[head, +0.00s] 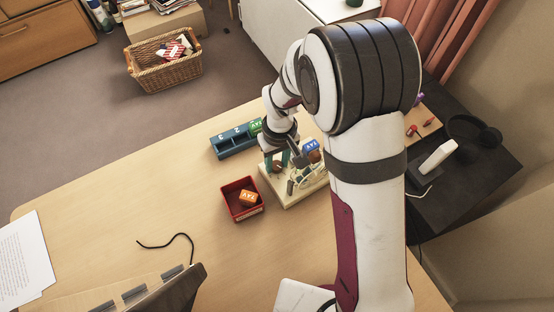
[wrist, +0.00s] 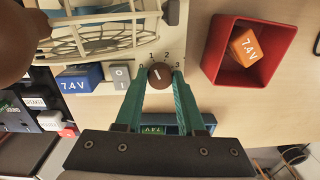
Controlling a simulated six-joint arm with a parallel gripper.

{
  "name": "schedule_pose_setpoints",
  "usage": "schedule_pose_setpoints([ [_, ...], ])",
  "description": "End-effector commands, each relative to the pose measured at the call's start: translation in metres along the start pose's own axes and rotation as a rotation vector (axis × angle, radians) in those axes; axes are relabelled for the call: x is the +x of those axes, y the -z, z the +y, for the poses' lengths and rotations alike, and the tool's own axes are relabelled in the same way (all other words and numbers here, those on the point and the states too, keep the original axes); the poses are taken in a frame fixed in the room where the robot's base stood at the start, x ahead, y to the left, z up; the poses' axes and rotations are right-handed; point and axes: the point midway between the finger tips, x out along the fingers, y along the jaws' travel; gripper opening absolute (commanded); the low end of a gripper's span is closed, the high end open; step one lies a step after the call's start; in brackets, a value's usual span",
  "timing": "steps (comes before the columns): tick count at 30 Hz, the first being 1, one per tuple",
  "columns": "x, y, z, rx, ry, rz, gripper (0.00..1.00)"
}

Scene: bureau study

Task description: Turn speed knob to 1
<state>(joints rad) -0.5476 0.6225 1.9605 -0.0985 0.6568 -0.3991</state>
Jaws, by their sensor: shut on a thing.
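The speed knob (wrist: 160,75) is a round brown dial with a pale pointer line, on the edge of a cream board (wrist: 105,88). The digits 1, 2 and 3 are printed around it; a mark by the left fingertip is partly covered. In the head view my gripper (head: 277,160) reaches down at the board's left corner.
A wire-caged fan (wrist: 95,38) and a blue 7.4V block (wrist: 80,79) stand on the board near a grey 0/1 switch (wrist: 121,78). A red bin (head: 231,190) holds an orange block (head: 249,198). A blue numbered rack (head: 231,143) lies behind. The table's left is mostly clear.

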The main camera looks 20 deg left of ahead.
Motion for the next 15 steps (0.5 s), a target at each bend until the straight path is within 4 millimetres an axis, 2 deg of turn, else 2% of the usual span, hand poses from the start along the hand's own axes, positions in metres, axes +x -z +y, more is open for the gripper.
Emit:
schedule_pose_setpoints([
  [8, 0.0002, 0.0000, -0.0002, 0.000, 0.000, 0.000, 0.00],
  [9, 0.0002, 0.0000, -0.0002, 0.000, 0.000, 0.000, 0.42],
  [13, 0.0002, -0.0001, -0.0001, 0.000, 0.000, 0.000, 0.65],
  [15, 0.0001, -0.0001, -0.0001, 0.000, 0.000, 0.000, 0.68],
])
